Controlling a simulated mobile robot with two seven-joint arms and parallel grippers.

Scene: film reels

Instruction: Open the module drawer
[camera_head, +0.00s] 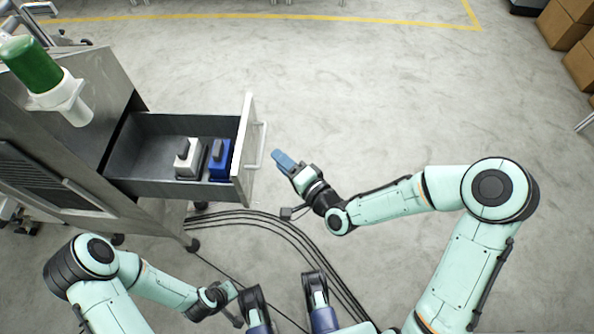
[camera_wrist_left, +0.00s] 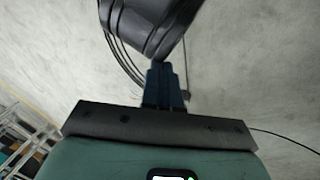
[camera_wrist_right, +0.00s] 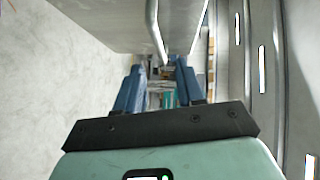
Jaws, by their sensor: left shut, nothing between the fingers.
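The module drawer (camera_head: 150,190) is pulled out of the grey metal cabinet (camera_head: 60,205). A white module and a blue module (camera_head: 219,162) stand inside it. The drawer's bar handle (camera_head: 262,146) is on its front panel (camera_head: 244,140). My right gripper (camera_head: 279,159) is just right of the handle, apart from it in the head view. In the right wrist view its blue fingers (camera_wrist_right: 159,86) are spread with nothing held, and the handle (camera_wrist_right: 154,30) lies ahead of them. My left gripper (camera_wrist_left: 166,72) is shut and empty, low near my body.
A green-and-white cylinder (camera_head: 38,70) is mounted on the cabinet's upper side. Black cables (camera_head: 275,222) run on the floor below the drawer. Cardboard boxes (camera_head: 568,35) stand at the far right.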

